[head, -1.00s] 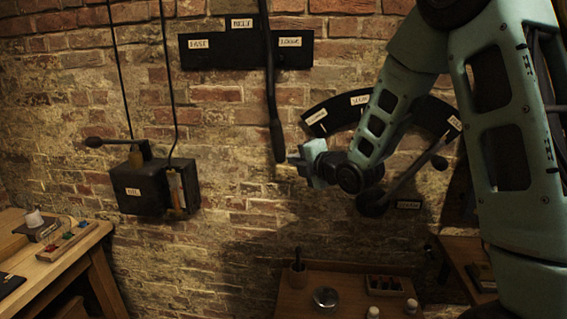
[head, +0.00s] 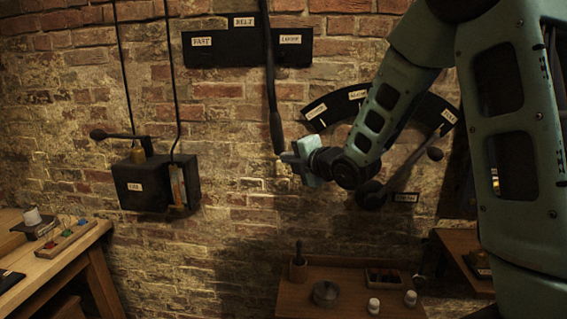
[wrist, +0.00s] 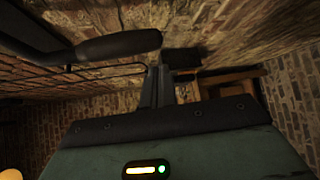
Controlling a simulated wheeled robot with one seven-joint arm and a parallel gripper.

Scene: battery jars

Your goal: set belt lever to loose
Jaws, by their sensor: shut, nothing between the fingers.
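The belt lever (head: 270,85) is a long dark bar hanging nearly straight down from the black belt plate (head: 220,50). The lever hangs between the two side labels. My gripper (head: 284,158) is shut and empty, just below and right of the lever's lower grip; I cannot tell whether they touch. In the wrist view a dark rounded handle (wrist: 118,45), apparently the lever's grip, lies left of and above my shut fingers (wrist: 157,85).
A curved black scale (head: 358,97) with another lever (head: 435,153) is on the wall at right, partly behind my arm. A black box (head: 150,185) with a handle and cables is at left. Wooden tables (head: 345,302) stand below. Open wall lies below the belt lever.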

